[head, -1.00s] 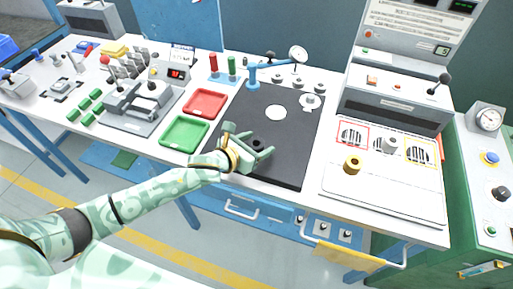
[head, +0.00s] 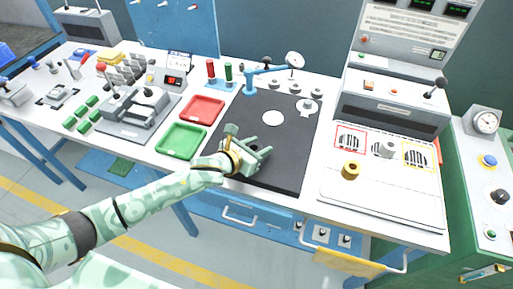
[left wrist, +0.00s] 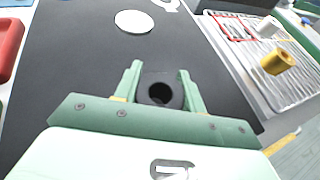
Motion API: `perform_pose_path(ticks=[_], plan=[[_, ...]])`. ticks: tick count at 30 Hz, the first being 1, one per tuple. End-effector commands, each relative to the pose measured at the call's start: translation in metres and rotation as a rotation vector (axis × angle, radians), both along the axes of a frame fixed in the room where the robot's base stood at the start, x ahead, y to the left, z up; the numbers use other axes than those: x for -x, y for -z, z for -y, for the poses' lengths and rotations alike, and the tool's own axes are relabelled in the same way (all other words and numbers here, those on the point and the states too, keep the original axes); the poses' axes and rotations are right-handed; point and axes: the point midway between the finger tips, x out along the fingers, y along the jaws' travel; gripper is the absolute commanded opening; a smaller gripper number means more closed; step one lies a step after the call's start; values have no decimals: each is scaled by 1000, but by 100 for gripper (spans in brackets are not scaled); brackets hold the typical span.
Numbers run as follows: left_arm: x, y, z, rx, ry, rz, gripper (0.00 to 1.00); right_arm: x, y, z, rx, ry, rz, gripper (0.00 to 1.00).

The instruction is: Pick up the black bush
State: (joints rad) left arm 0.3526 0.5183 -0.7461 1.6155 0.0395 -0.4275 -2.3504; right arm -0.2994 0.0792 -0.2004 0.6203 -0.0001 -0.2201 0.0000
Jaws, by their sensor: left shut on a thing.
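The black bush (left wrist: 161,91) is a short dark ring with a hole in its top. In the left wrist view it sits between the two fingers of my left gripper (left wrist: 160,88), which is shut on it. In the head view my left gripper (head: 256,155) is low over the near part of the black mat (head: 287,147); the bush there is mostly hidden by the fingers. I cannot tell whether the bush touches the mat. My right gripper is not in view.
A green tray (head: 181,141) and a red tray (head: 202,110) lie left of the mat. A blue stand with a dial gauge (head: 294,60) stands at the mat's back. A brass bush (head: 351,170) and a grey bush (head: 384,149) are on the right panel.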

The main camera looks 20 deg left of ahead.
Motion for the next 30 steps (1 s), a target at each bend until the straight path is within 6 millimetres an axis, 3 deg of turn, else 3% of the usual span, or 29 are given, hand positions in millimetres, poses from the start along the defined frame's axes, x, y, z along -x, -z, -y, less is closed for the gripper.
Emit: perform_pose_path(ticks=[5,12,15,21,28,30], plan=[[1,-36,-2,-3,0,8,10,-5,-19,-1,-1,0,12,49],[50,-96,-17,-3,1,7,10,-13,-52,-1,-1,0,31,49],[79,-102,-25,-3,0,0,10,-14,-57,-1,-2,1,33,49],[117,-118,-37,-2,0,1,10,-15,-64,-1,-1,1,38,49],[133,-124,-43,0,-9,2,10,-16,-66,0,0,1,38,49],[132,-119,-53,-1,-58,1,10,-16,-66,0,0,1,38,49]])
